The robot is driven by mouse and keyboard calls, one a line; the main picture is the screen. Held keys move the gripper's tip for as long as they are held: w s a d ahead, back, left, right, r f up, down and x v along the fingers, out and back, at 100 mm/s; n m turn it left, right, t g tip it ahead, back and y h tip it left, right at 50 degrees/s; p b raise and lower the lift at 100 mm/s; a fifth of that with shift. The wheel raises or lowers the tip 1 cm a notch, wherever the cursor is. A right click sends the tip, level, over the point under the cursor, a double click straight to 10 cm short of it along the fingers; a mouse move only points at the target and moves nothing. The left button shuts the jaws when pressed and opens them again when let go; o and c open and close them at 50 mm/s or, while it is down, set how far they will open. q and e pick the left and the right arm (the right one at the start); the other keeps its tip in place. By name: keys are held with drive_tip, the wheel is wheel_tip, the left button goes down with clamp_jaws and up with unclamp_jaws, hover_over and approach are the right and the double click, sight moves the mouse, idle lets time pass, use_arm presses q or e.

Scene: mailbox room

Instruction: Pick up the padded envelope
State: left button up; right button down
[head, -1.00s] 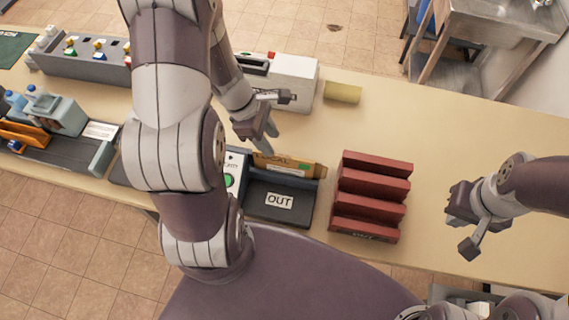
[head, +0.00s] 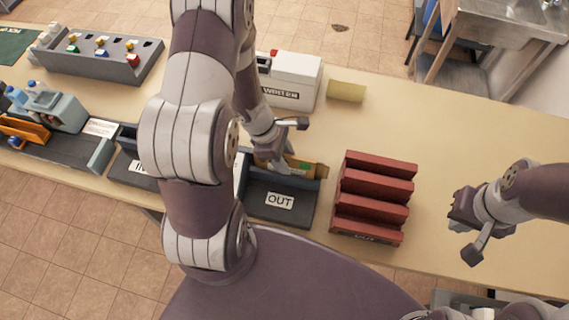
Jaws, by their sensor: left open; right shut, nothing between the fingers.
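A brown, flat item with a green patch (head: 308,168), which looks like the padded envelope, stands at the back edge of the black OUT tray (head: 298,217). Its left part is hidden behind my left gripper. My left gripper (head: 277,164) is open, pointing down, with its fingers at the left part of the brown item. I cannot tell whether they touch it or straddle it. My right gripper (head: 473,254) is shut and empty above the table's right side, well apart from the item.
A dark red stepped rack (head: 375,170) stands just right of the OUT tray. Behind are a white labelled box (head: 292,75) and a yellow roll (head: 346,91). A grey sorting block (head: 90,65) and other trays lie left. The table (head: 460,130) is clear at back right.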

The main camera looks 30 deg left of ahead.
use_arm(q)
drive_tip(key=shift+f, duration=0.25)
clamp_jaws()
drive_tip(key=shift+r, duration=0.15)
